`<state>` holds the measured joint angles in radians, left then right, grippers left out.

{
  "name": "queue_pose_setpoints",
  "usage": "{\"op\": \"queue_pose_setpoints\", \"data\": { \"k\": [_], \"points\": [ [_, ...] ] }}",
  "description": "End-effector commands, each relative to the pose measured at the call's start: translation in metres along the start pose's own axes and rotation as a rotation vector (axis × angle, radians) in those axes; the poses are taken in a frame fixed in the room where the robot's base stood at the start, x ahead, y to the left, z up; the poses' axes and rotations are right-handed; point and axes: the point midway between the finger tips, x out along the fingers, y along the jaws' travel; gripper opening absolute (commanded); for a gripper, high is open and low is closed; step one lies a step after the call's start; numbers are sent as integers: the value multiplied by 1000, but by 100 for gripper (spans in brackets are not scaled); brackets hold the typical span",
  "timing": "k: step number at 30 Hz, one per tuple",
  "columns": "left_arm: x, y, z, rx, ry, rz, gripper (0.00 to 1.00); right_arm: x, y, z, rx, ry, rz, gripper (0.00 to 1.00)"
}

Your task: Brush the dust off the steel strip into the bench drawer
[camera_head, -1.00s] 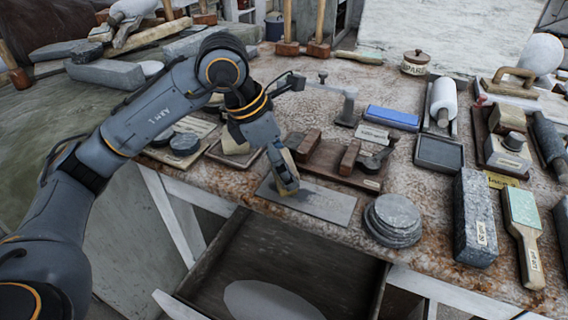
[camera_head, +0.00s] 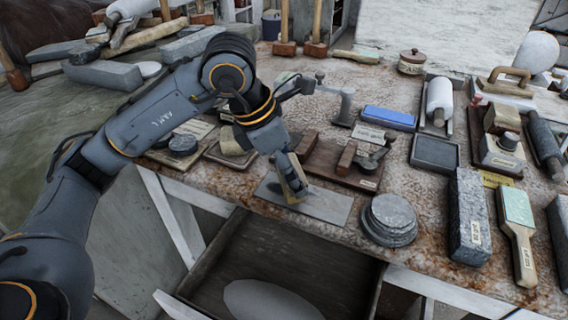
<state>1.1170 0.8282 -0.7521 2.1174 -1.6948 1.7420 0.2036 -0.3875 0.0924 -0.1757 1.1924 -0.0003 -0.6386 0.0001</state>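The steel strip (camera_head: 328,207) lies flat near the front edge of the bench top. My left gripper (camera_head: 285,165) comes down over its left half, shut on a brush (camera_head: 293,183) with a tan wooden body. The brush's lower end is at the strip's surface and seems to touch it. The fingers partly hide the brush. Dust on the strip is too fine to make out. The bench drawer (camera_head: 215,268) is pulled open below the strip, with a pale oval shape (camera_head: 268,300) inside. My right gripper is out of view.
Round grey discs (camera_head: 390,218) are stacked just right of the strip. Further right are a grey stone block (camera_head: 468,215) and a green-faced paddle (camera_head: 518,225). The space above the drawer is free.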

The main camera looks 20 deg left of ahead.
Motion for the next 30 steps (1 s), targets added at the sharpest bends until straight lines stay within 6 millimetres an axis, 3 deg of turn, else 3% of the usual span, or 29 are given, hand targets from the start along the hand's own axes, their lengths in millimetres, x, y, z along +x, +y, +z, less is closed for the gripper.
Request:
{"op": "queue_pose_setpoints", "data": {
  "k": [18, 30],
  "points": [
    [19, -39, 44, 3, -2, -1, 59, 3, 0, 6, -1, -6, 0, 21],
    [21, -43, 47, 0, -1, 0, 59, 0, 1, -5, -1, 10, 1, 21]
  ]
}}
